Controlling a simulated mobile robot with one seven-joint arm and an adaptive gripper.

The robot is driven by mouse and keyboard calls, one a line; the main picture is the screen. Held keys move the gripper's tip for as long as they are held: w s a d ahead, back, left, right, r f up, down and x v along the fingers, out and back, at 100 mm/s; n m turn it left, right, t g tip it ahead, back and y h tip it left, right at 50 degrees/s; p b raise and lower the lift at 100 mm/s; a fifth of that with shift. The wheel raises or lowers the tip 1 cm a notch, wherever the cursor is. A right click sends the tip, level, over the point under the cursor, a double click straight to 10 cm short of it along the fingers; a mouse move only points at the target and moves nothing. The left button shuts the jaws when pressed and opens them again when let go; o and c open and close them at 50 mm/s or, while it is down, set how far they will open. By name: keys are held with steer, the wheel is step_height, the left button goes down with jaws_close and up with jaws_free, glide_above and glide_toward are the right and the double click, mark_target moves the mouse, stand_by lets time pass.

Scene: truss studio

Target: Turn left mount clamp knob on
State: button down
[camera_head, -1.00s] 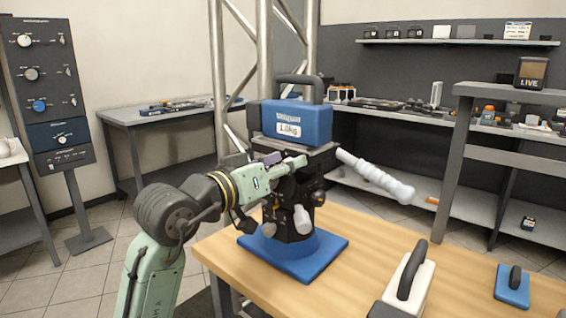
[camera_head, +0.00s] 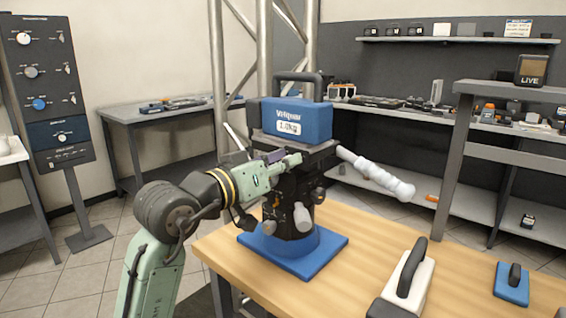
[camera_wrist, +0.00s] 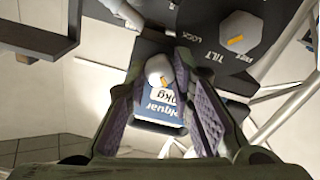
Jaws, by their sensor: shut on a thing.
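The tripod-head-like mount (camera_head: 290,190) stands on a blue base plate (camera_head: 318,262) on the wooden table. A blue 1.0 kg weight (camera_head: 325,121) with a dark handle sits on its top. My gripper (camera_head: 290,161) reaches in from the left to the upper part of the mount, just below the weight. In the wrist view, my gripper (camera_wrist: 153,72) is shut on a small pale knob (camera_wrist: 158,68) with an orange mark, between its purple-padded fingers. The larger pale tilt knob (camera_wrist: 240,32) is outside the fingers, by the printed TILT and FREE. In the head view my fingers hide the held knob.
A white-wrapped handle (camera_head: 378,176) sticks out to the right of the mount. A white block with a dark handle (camera_head: 421,283) and a small blue block (camera_head: 513,287) stand on the table (camera_head: 365,240). A metal truss (camera_head: 265,50) rises behind the mount.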

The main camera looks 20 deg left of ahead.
steer(key=shift+m+b, duration=0.3)
steer(key=shift+s+d+f+m+b, duration=0.15)
steer(key=shift+m+b, duration=2.1)
steer(key=shift+m, duration=2.05)
steer(key=shift+w+d+m+b, duration=0.1)
steer(key=shift+m+b, duration=2.1)
steer(key=shift+m, duration=2.1)
steer(key=c, duration=1.4)
jaws_free()
